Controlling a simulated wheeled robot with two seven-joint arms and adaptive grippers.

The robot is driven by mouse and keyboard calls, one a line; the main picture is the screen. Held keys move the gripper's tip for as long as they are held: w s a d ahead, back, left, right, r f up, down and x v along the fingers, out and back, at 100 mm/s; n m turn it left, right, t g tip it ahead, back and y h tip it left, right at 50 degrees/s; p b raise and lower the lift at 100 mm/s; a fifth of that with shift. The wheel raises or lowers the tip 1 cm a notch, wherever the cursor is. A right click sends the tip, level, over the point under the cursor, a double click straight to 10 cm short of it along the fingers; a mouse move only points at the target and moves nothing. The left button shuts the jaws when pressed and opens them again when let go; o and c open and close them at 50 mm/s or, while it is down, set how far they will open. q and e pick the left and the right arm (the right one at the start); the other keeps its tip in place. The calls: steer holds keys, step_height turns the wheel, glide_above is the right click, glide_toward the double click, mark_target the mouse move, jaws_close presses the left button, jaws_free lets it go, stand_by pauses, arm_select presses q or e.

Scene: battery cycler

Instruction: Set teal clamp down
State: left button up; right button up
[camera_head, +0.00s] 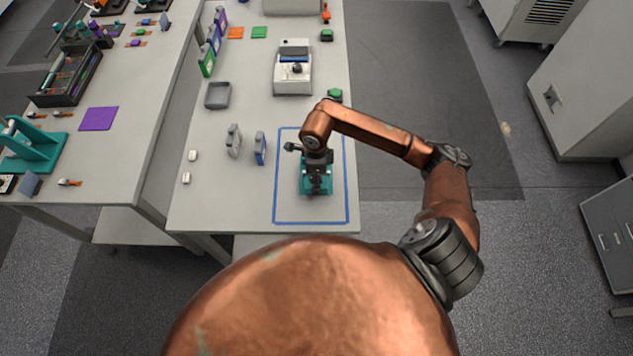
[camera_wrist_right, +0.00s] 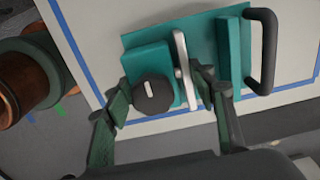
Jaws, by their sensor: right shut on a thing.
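The teal clamp (camera_head: 305,187) is inside the blue tape rectangle (camera_head: 346,200) at the table's near end, partly hidden under my right gripper (camera_head: 317,178). In the right wrist view the teal clamp (camera_wrist_right: 228,50) shows a flat plate, a black round knob, a grey metal bar and a black handle. There my right gripper (camera_wrist_right: 163,92) has one finger on each side of the clamp's knob block and is shut on it. I cannot tell whether the clamp's base touches the table. My left gripper is not in view.
A white device (camera_head: 293,75) and a grey tray (camera_head: 218,95) are farther back. The rectangle's floor around the clamp is clear. Another teal fixture (camera_head: 35,145) is on the left table.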

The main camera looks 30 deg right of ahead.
step_height(320, 180, down, 2)
steer(key=shift+f+p, duration=0.15)
steer(key=shift+p, duration=0.3)
steer(key=shift+w+d+f, duration=0.1)
steer(key=shift+f, duration=0.35)
steer(key=shift+f, duration=0.1)
steer(key=o, duration=1.3)
steer(key=shift+f, duration=0.15)
steer(key=o, duration=0.5)
steer(key=shift+c, duration=0.2)
